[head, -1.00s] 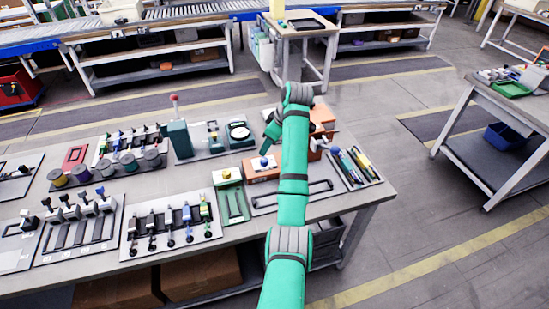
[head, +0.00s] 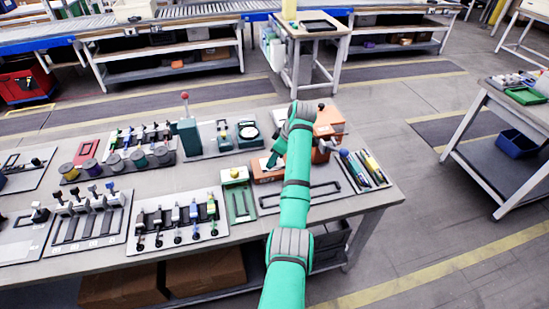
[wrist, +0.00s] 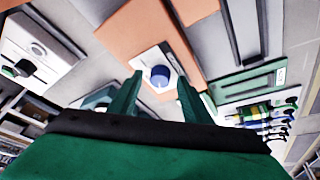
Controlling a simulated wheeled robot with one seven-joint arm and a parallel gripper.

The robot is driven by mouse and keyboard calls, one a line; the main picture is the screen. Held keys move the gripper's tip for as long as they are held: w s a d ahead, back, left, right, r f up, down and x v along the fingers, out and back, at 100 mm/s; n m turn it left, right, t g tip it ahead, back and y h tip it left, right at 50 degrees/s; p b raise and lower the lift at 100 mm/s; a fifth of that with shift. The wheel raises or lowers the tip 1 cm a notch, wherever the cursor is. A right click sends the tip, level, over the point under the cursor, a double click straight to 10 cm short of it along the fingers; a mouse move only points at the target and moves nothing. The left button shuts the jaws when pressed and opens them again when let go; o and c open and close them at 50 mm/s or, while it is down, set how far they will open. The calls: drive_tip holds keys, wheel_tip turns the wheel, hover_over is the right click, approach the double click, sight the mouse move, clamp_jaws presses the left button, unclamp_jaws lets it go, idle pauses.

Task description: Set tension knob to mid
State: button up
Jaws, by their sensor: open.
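The tension knob is a blue round knob (wrist: 160,76) on a white plate (wrist: 146,62) fixed to an orange box (wrist: 120,40) in the wrist view. The same orange box (head: 262,178) stands on the bench in the head view, where my gripper largely hides the knob. My gripper (head: 271,163) reaches down over that box from the right. In the wrist view my gripper (wrist: 160,82) is open, with one green finger on each side of the knob. Contact between fingers and knob cannot be told. The knob's pointer and scale are too small to read.
A green fixture (head: 238,200) stands just left of the orange box. A grey tray (head: 300,198) lies in front of it, and a tray of pens or tools (head: 364,170) is to the right. A dial gauge (head: 248,132) sits behind on the left.

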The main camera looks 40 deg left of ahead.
drive_tip(key=shift+f, duration=0.2)
drive_tip(key=shift+c, duration=0.2)
drive_tip(key=c, duration=1)
drive_tip(key=shift+s+m, duration=0.1)
drive_tip(key=shift+m, duration=0.3)
drive_tip(key=m+t, duration=0.1)
drive_tip(key=m, duration=0.1)
drive_tip(key=m+t, duration=0.1)
drive_tip(key=m, duration=0.2)
drive_tip(key=shift+s+a+m+t+h, duration=0.15)
drive_tip(key=shift+s+m+t+h, duration=0.05)
drive_tip(key=shift+m+t+h, duration=0.1)
drive_tip(key=m+t+h, duration=0.1)
drive_tip(key=m, duration=0.4)
drive_tip(key=shift+s+a, duration=0.15)
drive_tip(key=shift+m+t+h, duration=0.3)
